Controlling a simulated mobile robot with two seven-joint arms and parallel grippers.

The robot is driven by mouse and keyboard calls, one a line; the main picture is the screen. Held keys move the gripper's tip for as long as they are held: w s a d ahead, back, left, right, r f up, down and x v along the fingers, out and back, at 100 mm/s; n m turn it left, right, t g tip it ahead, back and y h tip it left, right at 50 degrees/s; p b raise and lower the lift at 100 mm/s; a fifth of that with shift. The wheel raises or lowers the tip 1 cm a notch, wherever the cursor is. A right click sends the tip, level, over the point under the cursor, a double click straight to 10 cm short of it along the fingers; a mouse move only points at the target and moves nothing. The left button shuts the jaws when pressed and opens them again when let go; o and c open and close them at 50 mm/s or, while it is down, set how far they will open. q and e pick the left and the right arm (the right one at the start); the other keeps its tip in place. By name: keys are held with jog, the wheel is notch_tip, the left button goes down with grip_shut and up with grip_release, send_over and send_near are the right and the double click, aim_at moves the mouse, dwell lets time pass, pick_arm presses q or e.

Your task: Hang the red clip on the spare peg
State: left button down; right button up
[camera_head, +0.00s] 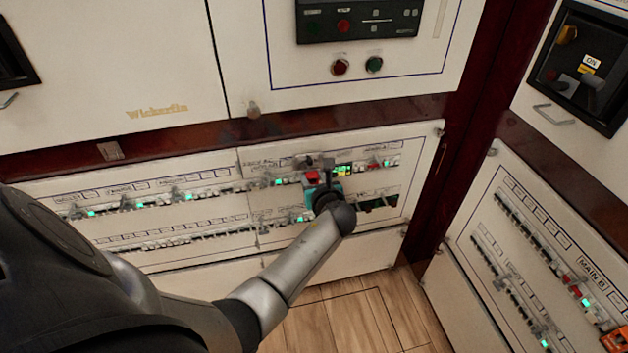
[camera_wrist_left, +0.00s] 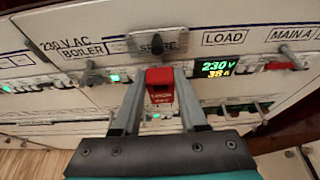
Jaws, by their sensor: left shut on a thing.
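The red clip (camera_wrist_left: 160,86) is between the two fingers of my left gripper (camera_wrist_left: 159,76), which is shut on it. In the head view the red clip (camera_head: 312,177) shows at the left gripper (camera_head: 318,181), in front of the upper breaker row. The spare peg (camera_wrist_left: 157,44) is a dark knob on a plate lettered SPARE, just above the clip in the wrist view. The clip appears just below the peg in the picture; I cannot tell whether they touch. My right gripper is not in view.
A lit display (camera_wrist_left: 214,68) reading 230 V sits right of the clip. Breaker rows with green lights run along the panel. Another red piece (camera_wrist_left: 281,66) is under MAIN A. A second breaker panel (camera_head: 545,270) stands at right.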

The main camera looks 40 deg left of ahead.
pick_arm(q)
jog(key=shift+w+a, duration=0.55)
jog(key=shift+a, duration=0.1)
jog(key=shift+c, duration=1.8)
grip_release()
